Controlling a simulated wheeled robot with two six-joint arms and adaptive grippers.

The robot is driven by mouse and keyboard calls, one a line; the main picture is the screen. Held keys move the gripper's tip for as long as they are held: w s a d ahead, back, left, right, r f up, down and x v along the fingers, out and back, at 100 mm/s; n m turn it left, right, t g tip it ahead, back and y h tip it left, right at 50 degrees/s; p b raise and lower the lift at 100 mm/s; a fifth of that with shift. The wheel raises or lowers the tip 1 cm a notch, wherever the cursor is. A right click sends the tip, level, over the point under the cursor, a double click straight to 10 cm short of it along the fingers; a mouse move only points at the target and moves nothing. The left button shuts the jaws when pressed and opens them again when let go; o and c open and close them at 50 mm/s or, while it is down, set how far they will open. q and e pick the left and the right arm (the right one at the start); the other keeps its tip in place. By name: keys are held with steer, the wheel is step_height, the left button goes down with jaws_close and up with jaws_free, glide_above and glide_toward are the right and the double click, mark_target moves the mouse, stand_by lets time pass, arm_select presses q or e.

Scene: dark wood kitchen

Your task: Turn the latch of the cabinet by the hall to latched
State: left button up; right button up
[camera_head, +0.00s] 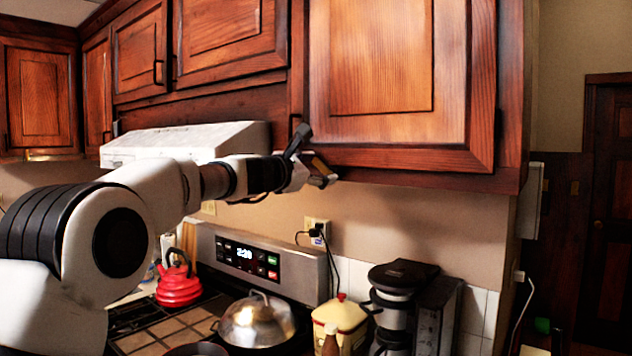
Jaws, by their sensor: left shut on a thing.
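The cabinet by the hall (385,75) is the large wooden wall cabinet at upper right, its door closed. My left gripper (314,162) is at the lower left corner of its door, just under the dark upright handle area. It is shut on the latch there; the latch is mostly hidden by the fingers, so its angle cannot be told. My left arm comes in from the left, in front of the range hood. My right gripper is not in view.
Below are a stove with a red kettle (178,283), a domed silver lid (258,320), a yellow canister (345,322) and a coffee maker (400,300). The white range hood (170,142) is behind my arm. The hall with a dark door (608,210) opens at right.

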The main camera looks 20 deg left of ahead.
arm_select(q)
steer(key=m+b, duration=0.1)
steer(key=m, duration=0.1)
steer(key=m+b, duration=0.2)
steer(key=m, duration=0.1)
steer(key=shift+s+d+r+m, duration=0.2)
steer(key=shift+d+m, duration=0.1)
steer(key=shift+d, duration=0.1)
steer(key=m+b, duration=0.1)
steer(key=m, duration=0.1)
steer(key=m+b, duration=0.1)
steer(key=m, duration=0.1)
steer(key=shift+s+d+r+m, duration=0.15)
steer(key=shift+d+r+m, duration=0.05)
steer(key=shift+d+m, duration=0.2)
steer(key=o, duration=0.9)
steer(key=shift+o, duration=1.2)
steer(key=v, duration=1.1)
steer(key=shift+s, duration=0.4)
